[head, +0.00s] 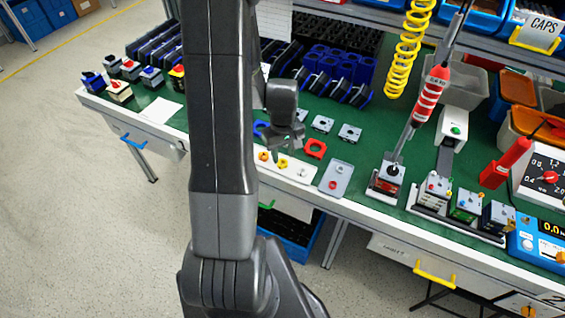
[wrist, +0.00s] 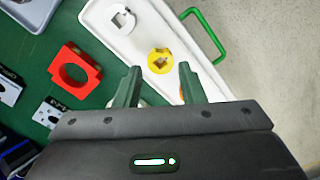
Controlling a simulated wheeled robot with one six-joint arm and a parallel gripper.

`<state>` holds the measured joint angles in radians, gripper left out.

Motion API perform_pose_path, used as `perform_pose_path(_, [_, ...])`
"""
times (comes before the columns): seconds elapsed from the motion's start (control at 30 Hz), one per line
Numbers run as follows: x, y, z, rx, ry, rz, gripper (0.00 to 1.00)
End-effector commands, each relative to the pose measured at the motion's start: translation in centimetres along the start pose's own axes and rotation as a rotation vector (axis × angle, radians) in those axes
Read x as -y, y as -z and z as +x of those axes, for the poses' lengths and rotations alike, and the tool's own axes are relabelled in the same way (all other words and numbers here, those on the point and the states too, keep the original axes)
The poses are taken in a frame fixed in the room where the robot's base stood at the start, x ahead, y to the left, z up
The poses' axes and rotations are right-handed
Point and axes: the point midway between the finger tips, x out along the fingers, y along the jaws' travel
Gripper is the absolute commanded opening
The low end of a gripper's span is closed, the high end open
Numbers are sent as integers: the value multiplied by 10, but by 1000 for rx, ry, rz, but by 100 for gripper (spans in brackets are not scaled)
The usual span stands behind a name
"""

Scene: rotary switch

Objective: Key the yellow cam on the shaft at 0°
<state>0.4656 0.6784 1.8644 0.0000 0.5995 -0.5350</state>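The yellow cam (wrist: 160,61), a small ring with a notched hole, lies on a white tray (wrist: 104,40) in the wrist view. In the head view the yellow cam (head: 283,163) is between an orange cam (head: 264,156) and a white cam (head: 302,173). My gripper (wrist: 159,84) is open, its two green fingers apart with nothing held. The yellow cam shows just beyond the gap between the fingertips, not touching them. In the head view my gripper (head: 285,146) is over the tray. I cannot make out which part is the shaft.
A red square ring (wrist: 75,71) lies beside the tray on the green bench. A grey tray (head: 336,178) with a red part lies to the right. Several small switch units (head: 468,205) and a hanging red tool (head: 430,92) are farther right.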

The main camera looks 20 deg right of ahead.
Motion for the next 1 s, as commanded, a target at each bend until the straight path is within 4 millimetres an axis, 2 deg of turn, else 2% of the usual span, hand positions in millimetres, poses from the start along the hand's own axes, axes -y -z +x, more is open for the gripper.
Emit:
perform_pose_path(0.23, [1,2,27,1,1,0,36])
perform_pose_path(0.57, [0,2,32,-1,0,0,36])
perform_pose_path(0.73, [0,2,32,-1,0,0,9])
perform_pose_path(1.0, [0,2,32,-1,0,0,9])
